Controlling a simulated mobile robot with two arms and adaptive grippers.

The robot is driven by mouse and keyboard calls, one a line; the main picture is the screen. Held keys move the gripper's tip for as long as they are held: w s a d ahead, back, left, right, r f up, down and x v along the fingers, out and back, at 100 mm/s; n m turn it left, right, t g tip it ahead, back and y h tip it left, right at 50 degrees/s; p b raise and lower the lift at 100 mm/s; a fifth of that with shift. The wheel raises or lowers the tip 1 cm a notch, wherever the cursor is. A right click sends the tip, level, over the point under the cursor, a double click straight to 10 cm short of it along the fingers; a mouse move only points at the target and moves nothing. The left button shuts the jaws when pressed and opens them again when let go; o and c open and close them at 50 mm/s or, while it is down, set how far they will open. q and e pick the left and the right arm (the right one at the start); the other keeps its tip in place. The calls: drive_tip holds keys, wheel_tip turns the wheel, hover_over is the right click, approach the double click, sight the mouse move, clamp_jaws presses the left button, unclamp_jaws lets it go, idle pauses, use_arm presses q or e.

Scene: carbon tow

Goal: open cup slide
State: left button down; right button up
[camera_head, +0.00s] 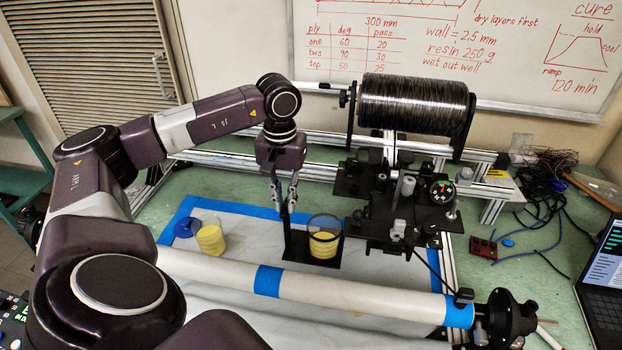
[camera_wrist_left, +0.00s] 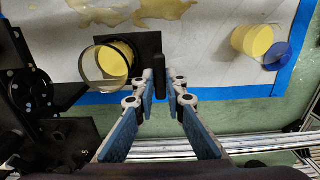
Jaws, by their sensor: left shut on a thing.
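The cup slide (camera_head: 298,250) is a black tray with an upright tab at its left end, extending out to the left of the black carriage (camera_head: 378,205). A clear cup (camera_head: 323,238) with yellow resin sits on it. In the left wrist view, the dark tab (camera_wrist_left: 159,77) stands between my fingertips and the cup rim (camera_wrist_left: 106,64) is to its left. My left gripper (camera_head: 285,208) points down at the tab and is shut on it; its fingers also show in the left wrist view (camera_wrist_left: 160,88). My right gripper is in neither view.
A second cup of yellow resin (camera_head: 210,239) and a blue lid (camera_head: 187,228) stand left on the sheet. A white tube (camera_head: 330,293) crosses the front. A black tow spool (camera_head: 414,102) hangs above the carriage. Cables and a laptop (camera_head: 603,275) are at right.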

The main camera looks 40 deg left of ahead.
use_arm(q)
drive_tip(key=s+a, duration=0.1)
drive_tip(key=a+b, duration=0.1)
drive_tip(key=a, duration=0.1)
drive_tip(key=shift+s+a+r, duration=0.1)
drive_tip(key=shift+s, duration=0.3)
drive_tip(key=c, duration=2)
unclamp_jaws()
drive_tip(key=shift+o, duration=0.2)
wheel_tip(320, 180, up, 12)
